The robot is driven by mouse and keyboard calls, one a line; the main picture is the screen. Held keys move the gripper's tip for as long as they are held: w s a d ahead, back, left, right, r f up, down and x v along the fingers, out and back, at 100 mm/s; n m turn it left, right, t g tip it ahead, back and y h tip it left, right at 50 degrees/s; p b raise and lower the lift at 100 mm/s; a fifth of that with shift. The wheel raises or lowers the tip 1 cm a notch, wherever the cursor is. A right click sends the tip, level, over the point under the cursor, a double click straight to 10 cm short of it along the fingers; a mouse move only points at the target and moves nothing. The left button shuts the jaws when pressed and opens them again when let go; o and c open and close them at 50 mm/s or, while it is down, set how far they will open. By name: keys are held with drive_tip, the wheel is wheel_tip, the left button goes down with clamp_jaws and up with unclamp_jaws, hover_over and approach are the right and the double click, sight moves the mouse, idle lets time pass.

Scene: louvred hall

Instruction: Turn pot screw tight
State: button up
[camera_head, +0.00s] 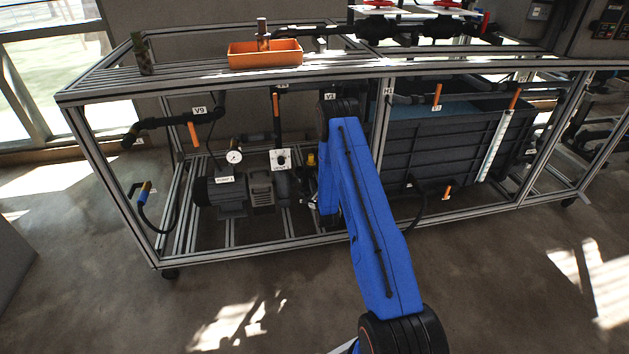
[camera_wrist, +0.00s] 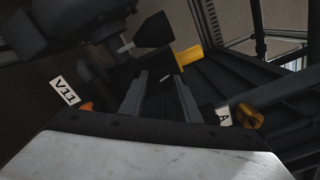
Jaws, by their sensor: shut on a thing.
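My gripper (camera_wrist: 161,76) points into the dark pump area in the wrist view. Its two grey fingers are shut on a dark part between their tips, which may be the pot screw; its shape is hard to make out. The grey pump motor (camera_head: 221,193) stands to the left on the lower frame.
A V11 label (camera_wrist: 64,90) and a brass-coloured fitting (camera_wrist: 249,117) flank the fingers. The metal frame (camera_head: 230,255) encloses the pump. A gauge (camera_head: 234,156), a dial box (camera_head: 280,159) and a dark tank (camera_head: 440,150) are near. An orange tray (camera_head: 265,55) sits on top. The floor in front is open.

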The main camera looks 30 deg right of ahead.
drive_tip(key=shift+f+m, duration=0.1)
drive_tip(key=shift+m, duration=0.9)
drive_tip(key=o, duration=1)
drive_tip(key=shift+o, duration=0.2)
drive_tip(key=v, duration=1.7)
drive_tip(key=shift+s, duration=0.25)
